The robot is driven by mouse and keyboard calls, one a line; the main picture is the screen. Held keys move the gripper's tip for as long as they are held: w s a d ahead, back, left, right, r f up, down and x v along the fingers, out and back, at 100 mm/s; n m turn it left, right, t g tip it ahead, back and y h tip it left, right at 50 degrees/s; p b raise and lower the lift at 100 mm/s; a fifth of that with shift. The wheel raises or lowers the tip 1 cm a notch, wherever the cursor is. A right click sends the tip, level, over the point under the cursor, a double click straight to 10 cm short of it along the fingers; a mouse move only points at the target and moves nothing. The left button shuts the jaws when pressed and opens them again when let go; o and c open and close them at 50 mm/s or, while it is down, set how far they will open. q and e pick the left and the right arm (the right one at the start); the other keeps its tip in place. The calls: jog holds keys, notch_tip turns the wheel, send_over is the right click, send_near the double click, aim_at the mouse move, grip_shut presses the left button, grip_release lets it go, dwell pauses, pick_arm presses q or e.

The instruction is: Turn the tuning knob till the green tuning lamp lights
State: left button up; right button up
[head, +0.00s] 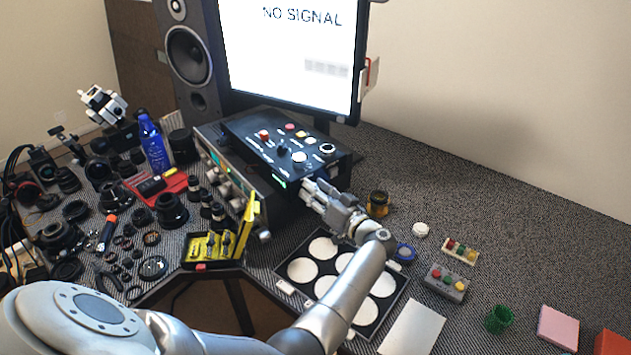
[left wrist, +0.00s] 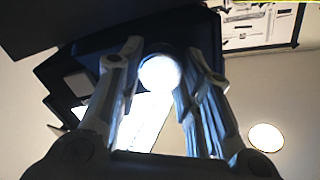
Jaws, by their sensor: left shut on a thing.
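The black control box (head: 335,170) stands below the monitor, with several coloured buttons and knobs on its top. My left gripper (head: 306,190) is at the box's front right side. In the left wrist view its fingers (left wrist: 160,85) are shut on a pale round knob (left wrist: 160,72), which looks to be the tuning knob. The gripper hides this knob in the head view. A small green glow (head: 279,182) shows on the box's front face, left of the gripper; I cannot tell whether it is the tuning lamp. My right gripper is not in view.
The monitor (head: 290,60) reads "NO SIGNAL". A grey instrument (head: 222,165) with knobs stands left of the box. A black tray of white discs (head: 283,272) lies under my left arm. An amber jar (head: 377,204) stands right of the gripper. The back right of the table is clear.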

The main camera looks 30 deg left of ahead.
pick_arm(q)
jog(key=shift+m+p, duration=0.9)
jog(key=shift+p, duration=0.2)
jog(key=shift+f, duration=0.1)
jog(key=o, duration=1)
jog(key=shift+o, duration=0.2)
